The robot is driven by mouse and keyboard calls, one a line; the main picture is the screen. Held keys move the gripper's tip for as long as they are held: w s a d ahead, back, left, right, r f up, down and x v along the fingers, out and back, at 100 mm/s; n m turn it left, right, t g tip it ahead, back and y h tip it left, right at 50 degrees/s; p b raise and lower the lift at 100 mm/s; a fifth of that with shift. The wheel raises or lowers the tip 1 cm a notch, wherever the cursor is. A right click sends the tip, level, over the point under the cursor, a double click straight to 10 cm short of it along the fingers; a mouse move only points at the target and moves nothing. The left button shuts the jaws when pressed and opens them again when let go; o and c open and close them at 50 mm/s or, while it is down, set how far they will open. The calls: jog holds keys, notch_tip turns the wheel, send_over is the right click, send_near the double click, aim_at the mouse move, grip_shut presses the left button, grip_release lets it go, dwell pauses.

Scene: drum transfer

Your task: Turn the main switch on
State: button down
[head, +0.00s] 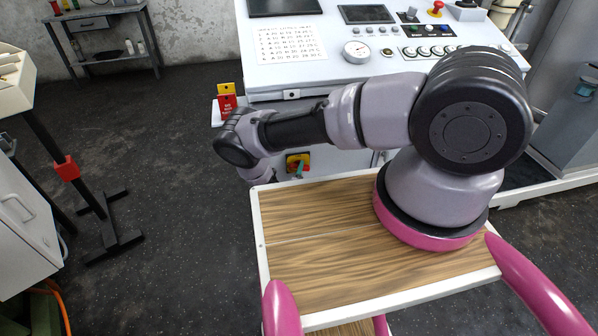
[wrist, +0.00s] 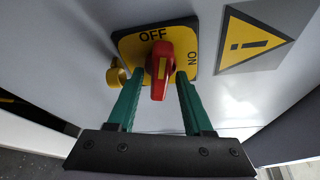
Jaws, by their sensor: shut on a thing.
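The main switch is a red handle (wrist: 159,72) on a yellow plate (wrist: 130,46) on a light grey cabinet front. OFF is printed at the top of the plate and ON at its right. The handle stands roughly upright, in line with OFF. My gripper (wrist: 160,78) has its green fingers on both sides of the handle and is shut on it. In the head view the switch (head: 291,160) shows small below the console, beyond the wooden top, with my gripper (head: 299,172) partly covering it. My arm hides part of the cabinet.
A yellow warning sign (wrist: 251,38) is right of the plate, and a yellow ring-like part (wrist: 116,74) is left of it. The control console (head: 290,75) stands above. A wooden-topped cart (head: 320,250) is in front. Dark floor (head: 170,200) is free at left.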

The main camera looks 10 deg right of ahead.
jog(key=shift+d+r+m+g+y, duration=0.1)
jog(key=shift+m+g+y, duration=0.25)
jog(key=shift+m+y, duration=1)
jog(key=shift+d+r+m+g+y, duration=0.1)
jog(key=shift+m+g+y, duration=0.4)
jog(key=shift+m, duration=1.55)
jog(key=shift+d+m+g+y, duration=0.1)
jog(key=shift+m+g+y, duration=0.05)
jog(key=shift+m+y, duration=1.3)
jog(key=shift+m, duration=0.45)
jog(key=c, duration=0.7)
grip_release()
